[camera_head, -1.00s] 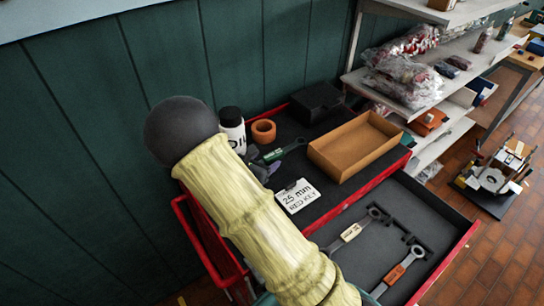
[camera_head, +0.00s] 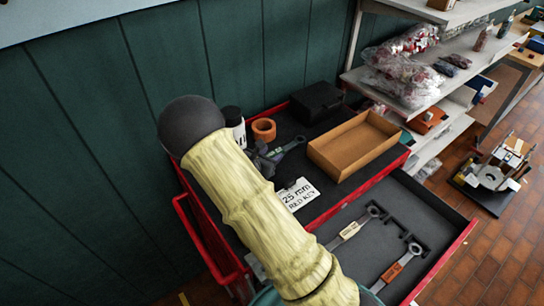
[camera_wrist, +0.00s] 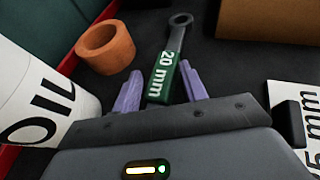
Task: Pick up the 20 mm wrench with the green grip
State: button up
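The wrench with the green grip marked "20 mm" (camera_wrist: 163,82) lies on the dark top of the red tool cart. In the wrist view its grey ring end points away from me. In the head view its grey shaft (camera_head: 291,145) shows, while my gripper hides most of the green grip. My gripper (camera_wrist: 160,70) is open. Its two purple fingers stand on either side of the green grip, with a gap visible on both sides. In the head view my gripper (camera_head: 266,161) is at the grip end of the wrench.
An oil bottle (camera_wrist: 38,105) and an orange ring (camera_wrist: 108,47) stand left of the wrench. A cardboard tray (camera_head: 352,147) is to the right, with a black case (camera_head: 316,101) behind. A "25 mm RED KEY" card (camera_head: 297,194) lies nearby. The open drawer (camera_head: 432,215) holds two other wrenches.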

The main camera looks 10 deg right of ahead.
aim_at(270, 156)
jog(key=c, duration=0.4)
jog(key=shift+o, duration=0.2)
jog(key=shift+r, duration=0.15)
notch_tip(270, 156, up, 18)
jog(key=shift+b, duration=0.4)
